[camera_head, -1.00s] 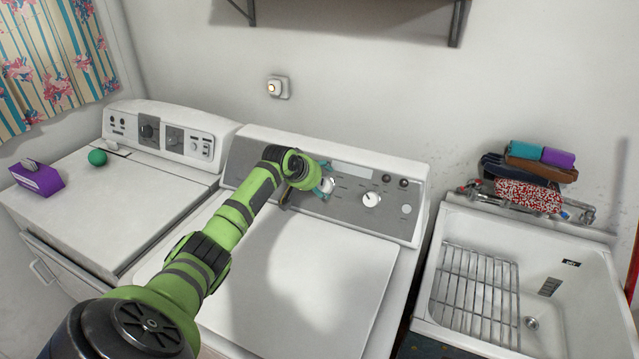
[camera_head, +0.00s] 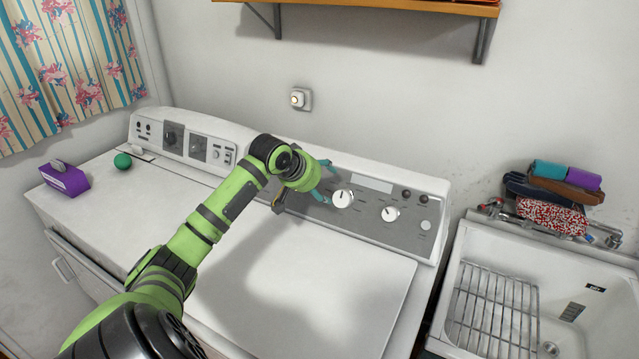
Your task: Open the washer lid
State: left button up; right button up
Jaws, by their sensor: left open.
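The washer (camera_head: 432,218) stands in the middle, with a control panel along its back. Its white lid (camera_head: 350,270) lies flat and shut, partly behind my left arm and its shadow. My left gripper (camera_head: 325,181), with teal fingertips, is open and empty just in front of the panel, left of and close to the left white knob (camera_head: 343,199). Whether a fingertip touches the panel or knob I cannot tell. The wrist hides part of the panel and the lid's back left area. My right gripper is out of view.
A second white machine (camera_head: 95,205) stands at the left, with a purple box (camera_head: 68,181) and a green ball (camera_head: 122,161) on top. A utility tub (camera_head: 447,310) with a wire rack (camera_head: 490,308) stands at the right. A shelf (camera_head: 390,8) hangs above.

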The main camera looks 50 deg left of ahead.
aim_at(285, 286)
jog(key=k+l, duration=0.1)
jog(key=k, duration=0.4)
jog(key=k+l, duration=0.15)
jog(key=k, duration=0.35)
jog(key=k+l, duration=0.1)
jog(key=k, duration=0.4)
